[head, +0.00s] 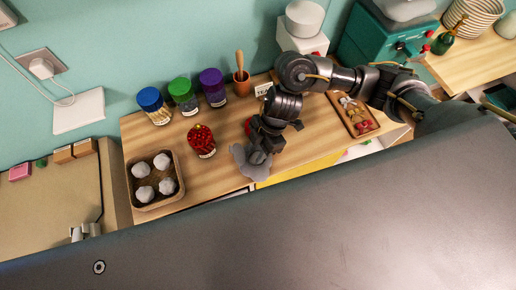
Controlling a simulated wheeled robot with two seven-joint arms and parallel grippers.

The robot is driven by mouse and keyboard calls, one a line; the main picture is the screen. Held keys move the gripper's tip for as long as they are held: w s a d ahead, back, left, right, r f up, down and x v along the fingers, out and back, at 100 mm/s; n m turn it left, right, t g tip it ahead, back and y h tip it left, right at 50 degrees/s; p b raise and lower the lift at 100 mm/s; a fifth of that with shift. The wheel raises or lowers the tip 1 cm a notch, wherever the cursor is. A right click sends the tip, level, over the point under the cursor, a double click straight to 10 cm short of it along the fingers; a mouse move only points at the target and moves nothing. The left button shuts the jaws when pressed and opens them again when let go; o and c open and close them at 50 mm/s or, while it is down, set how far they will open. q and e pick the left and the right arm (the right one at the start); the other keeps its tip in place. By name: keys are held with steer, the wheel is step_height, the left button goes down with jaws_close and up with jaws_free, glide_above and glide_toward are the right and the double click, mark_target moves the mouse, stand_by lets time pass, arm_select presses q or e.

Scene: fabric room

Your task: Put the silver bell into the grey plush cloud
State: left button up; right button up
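The grey plush cloud (241,156) lies near the front edge of the wooden table, partly hidden by my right gripper. My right gripper (257,148) points down right at the cloud, over or touching it; I cannot tell which. Its fingertips blend with the grey plush, so I cannot see whether it is open or shut, or whether it holds anything. I cannot make out the silver bell; it may be hidden by the gripper. My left gripper is not in view.
A basket (177,193) of several whitish balls stands at the left of the table. Jars with blue (148,97), green (180,88) and purple (211,77) lids stand behind a red-filled jar (201,141). A wooden tray (372,130) of small items lies right.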

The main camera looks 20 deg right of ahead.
steer(key=v, duration=1)
steer(key=shift+r, duration=0.35)
steer(key=shift+d, duration=0.1)
